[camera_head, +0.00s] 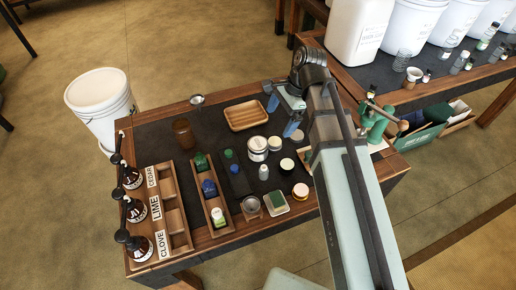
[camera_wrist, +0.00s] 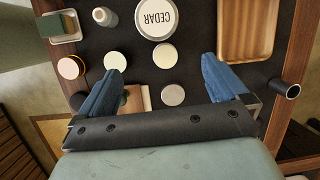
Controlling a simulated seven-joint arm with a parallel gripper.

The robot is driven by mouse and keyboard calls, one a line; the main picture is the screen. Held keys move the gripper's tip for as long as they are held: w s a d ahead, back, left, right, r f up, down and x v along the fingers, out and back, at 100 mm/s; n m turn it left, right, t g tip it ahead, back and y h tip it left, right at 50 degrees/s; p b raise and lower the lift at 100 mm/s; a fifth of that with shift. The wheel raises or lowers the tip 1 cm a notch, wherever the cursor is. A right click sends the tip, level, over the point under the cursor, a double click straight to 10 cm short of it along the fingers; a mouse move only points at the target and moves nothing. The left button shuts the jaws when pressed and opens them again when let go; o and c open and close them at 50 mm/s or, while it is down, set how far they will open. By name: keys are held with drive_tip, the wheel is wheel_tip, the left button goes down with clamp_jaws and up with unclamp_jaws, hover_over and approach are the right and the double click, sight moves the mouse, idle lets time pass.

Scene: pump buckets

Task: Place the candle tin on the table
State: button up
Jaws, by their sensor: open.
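A wide silver tin with a white lid, which looks like the candle tin (camera_head: 257,146), stands upright on the dark table mat (camera_head: 155,140). My gripper (camera_head: 281,117) is open and empty above the mat, between the tin and the table's far right. In the wrist view its blue fingers (camera_wrist: 160,68) are spread, with the tin beyond their tips. Small round lids lie between and below the fingers, none of them held.
Pale round lids (camera_wrist: 165,56) and a gold-rimmed jar (camera_head: 300,190) stand close to the tin. A wooden tray (camera_head: 247,115), white bottle (camera_head: 263,173), brown jar (camera_head: 184,134) and sponge dish (camera_head: 275,203) surround it. Scent racks with pump bottles line the left; buckets stand beyond.

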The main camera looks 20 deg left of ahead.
sight(260, 143)
drive_tip(key=s+a+f+m, duration=0.1)
drive_tip(key=f, duration=0.1)
drive_tip(key=s+a+f+m, duration=0.1)
drive_tip(key=f, duration=0.2)
drive_tip(key=s+a+f, duration=0.1)
drive_tip(key=f, duration=0.1)
drive_tip(key=shift+a+f+m+g+y, duration=0.15)
drive_tip(key=shift+a+m+g+y, duration=0.25)
drive_tip(key=shift+s+x, duration=0.15)
drive_tip(key=shift+x, duration=1.2)
drive_tip(key=shift+s+x, duration=0.1)
drive_tip(key=shift+x, duration=1.2)
drive_tip(key=shift+d, duration=0.1)
drive_tip(key=c, duration=1.2)
drive_tip(key=shift+c, duration=0.2)
